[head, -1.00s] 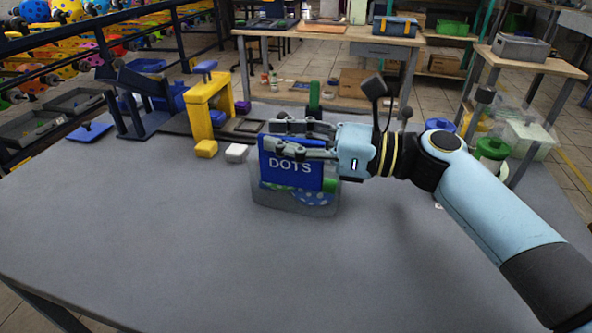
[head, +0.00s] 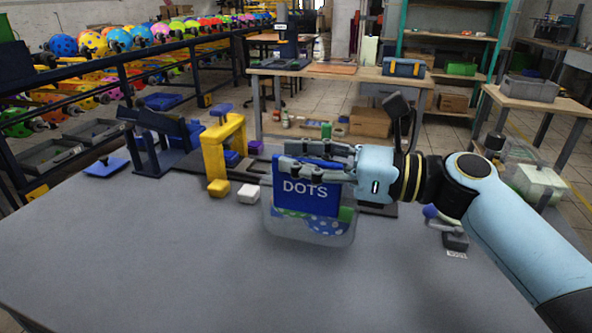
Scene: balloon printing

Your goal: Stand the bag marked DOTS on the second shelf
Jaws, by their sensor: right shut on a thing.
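The bag marked DOTS (head: 307,227) is a clear pouch with a blue header and spotted balloon pieces inside. My right gripper (head: 288,168) is shut on the upper part of the bag, its fingers across the blue header. The bag hangs slightly tilted over the grey table; I cannot tell how far it is above it. A teal-framed shelf unit (head: 446,37) with wooden shelves stands in the background at the upper right. Its lower part is partly hidden by a bench and my arm. My left gripper is not in view.
A wooden bench (head: 345,72) and a side table (head: 545,97) stand between the grey table and the shelves. The table's front is clear.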

